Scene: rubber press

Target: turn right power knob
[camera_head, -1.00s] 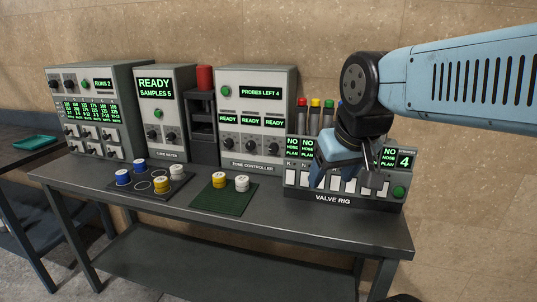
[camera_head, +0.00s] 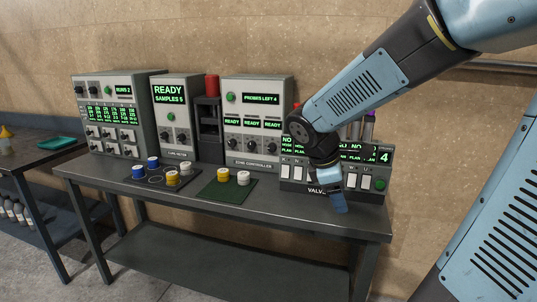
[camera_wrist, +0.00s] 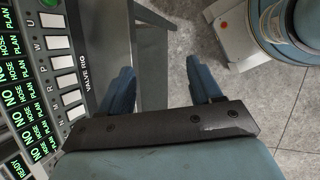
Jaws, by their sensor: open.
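The lettering is too small to tell which knob is the power knob. My gripper (camera_wrist: 160,82) is open and empty. In the head view my gripper (camera_head: 333,193) hangs in front of the valve rig (camera_head: 372,183), away from all these knobs, and hides part of the rig.
White, blue and yellow pucks lie on a dark tray (camera_head: 137,183) and a green mat (camera_head: 207,194). A side table (camera_head: 40,155) stands at left. The table's front right is bare.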

